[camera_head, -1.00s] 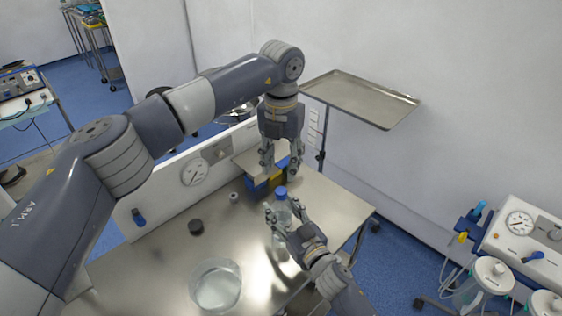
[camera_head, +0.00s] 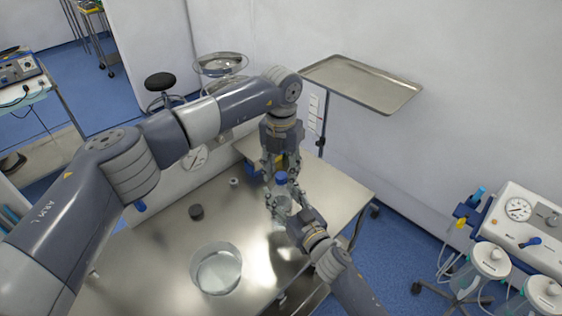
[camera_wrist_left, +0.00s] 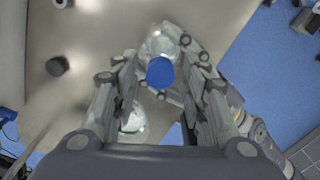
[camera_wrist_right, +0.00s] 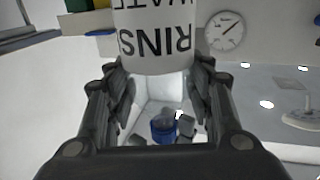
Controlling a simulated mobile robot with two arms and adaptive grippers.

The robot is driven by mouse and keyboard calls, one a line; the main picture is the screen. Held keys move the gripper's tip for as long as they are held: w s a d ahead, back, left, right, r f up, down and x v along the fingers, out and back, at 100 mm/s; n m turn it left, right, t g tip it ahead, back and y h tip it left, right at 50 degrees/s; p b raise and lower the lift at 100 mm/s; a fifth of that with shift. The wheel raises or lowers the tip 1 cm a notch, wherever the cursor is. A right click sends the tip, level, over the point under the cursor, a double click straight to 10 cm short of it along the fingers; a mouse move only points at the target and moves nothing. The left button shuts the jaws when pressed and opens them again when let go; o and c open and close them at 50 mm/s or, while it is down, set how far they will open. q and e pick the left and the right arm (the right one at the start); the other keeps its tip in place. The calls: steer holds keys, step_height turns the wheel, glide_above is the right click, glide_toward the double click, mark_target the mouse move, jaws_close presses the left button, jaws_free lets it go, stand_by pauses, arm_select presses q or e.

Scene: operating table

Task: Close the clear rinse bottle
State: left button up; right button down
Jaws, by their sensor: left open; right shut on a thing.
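The clear rinse bottle (camera_head: 283,207) is upright above the steel table, with its blue cap (camera_head: 281,178) at the top of the neck. The cap appears seated; how tight it is cannot be told. My right gripper (camera_head: 283,212) is shut around the bottle body. In the right wrist view the bottle's label (camera_wrist_right: 155,40) reads upside down, with the cap (camera_wrist_right: 163,128) at the bottom. My left gripper (camera_head: 281,175) points down from above, open, its fingers on either side of the cap. In the left wrist view the cap (camera_wrist_left: 160,72) lies between the spread fingers.
A glass bowl (camera_head: 217,268) stands on the steel table (camera_head: 325,200). A dark round piece (camera_head: 196,212) and a small pale piece (camera_head: 234,182) lie left of the bottle. A raised metal tray (camera_head: 362,83) stands behind. The table's right front is clear.

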arm_select(q)
steer(key=shift+f, duration=0.1)
jaws_close()
steer(key=shift+o, duration=0.6)
jaws_free()
step_height(320, 180, up, 12)
